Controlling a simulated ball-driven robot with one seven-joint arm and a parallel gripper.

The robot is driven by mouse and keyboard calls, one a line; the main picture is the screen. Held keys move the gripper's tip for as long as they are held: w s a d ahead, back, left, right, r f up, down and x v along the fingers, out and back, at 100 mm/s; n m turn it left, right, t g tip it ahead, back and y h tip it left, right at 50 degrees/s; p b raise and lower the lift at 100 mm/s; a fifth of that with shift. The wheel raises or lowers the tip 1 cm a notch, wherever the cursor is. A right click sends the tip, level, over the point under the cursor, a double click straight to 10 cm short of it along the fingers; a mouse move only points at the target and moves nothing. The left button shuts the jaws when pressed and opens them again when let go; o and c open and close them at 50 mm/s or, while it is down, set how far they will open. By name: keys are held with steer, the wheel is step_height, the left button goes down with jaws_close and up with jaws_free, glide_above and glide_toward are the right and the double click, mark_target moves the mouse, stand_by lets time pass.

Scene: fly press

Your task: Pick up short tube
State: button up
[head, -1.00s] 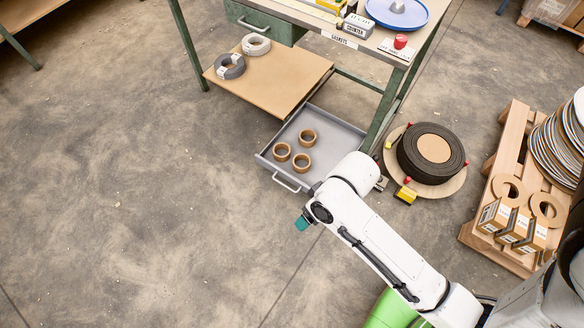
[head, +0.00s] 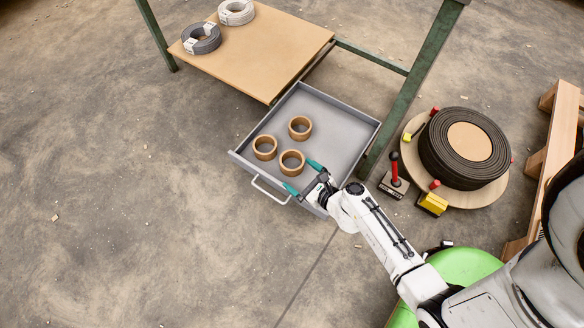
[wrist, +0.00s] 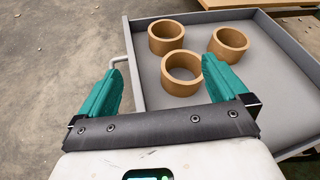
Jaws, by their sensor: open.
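Three short brown tubes stand upright in an open grey drawer tray (head: 345,120). In the head view they are the left tube (head: 265,147), the upper tube (head: 300,127) and the near tube (head: 292,162). In the wrist view the near tube (wrist: 182,73) lies ahead, between the lines of the two fingers, with the left tube (wrist: 165,37) and the upper tube (wrist: 229,44) beyond it. My gripper (head: 302,178) has teal fingers spread wide and empty. It is over the tray's near edge, just short of the near tube. It also shows in the wrist view (wrist: 160,85).
The tray's handle (head: 270,190) sticks out at its front left. A wooden shelf (head: 262,50) with two cable coils is behind. A green table leg (head: 415,85) stands right of the tray, beside a large black roll (head: 464,148) and a red-handled tool (head: 394,172). Open floor lies to the left.

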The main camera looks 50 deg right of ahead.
mark_target(286, 154)
steer(key=d+f+m, duration=0.1)
steer(key=s+f+m+h+b, duration=0.1)
steer(key=f, duration=0.1)
steer(key=d+f+m+g, duration=0.1)
steer(key=f+m, duration=0.1)
steer(key=shift+s+d+f+h+b, duration=0.1)
steer(key=shift+s+d+h+b, duration=0.2)
steer(key=shift+h, duration=0.1)
steer(key=b+x, duration=0.1)
steer(key=x, duration=0.3)
steer(key=shift+w+d+f, duration=0.1)
steer(key=shift+w, duration=0.1)
steer(key=shift+r+b+x, duration=0.15)
steer(key=shift+b+x, duration=0.3)
steer(key=shift+x, duration=1)
steer(key=shift+r+b+x, duration=0.15)
steer(key=shift+b+x, duration=0.3)
steer(key=shift+x, duration=1.05)
steer(key=shift+w, duration=0.1)
steer(key=c, duration=0.8)
steer(key=shift+r, duration=0.1)
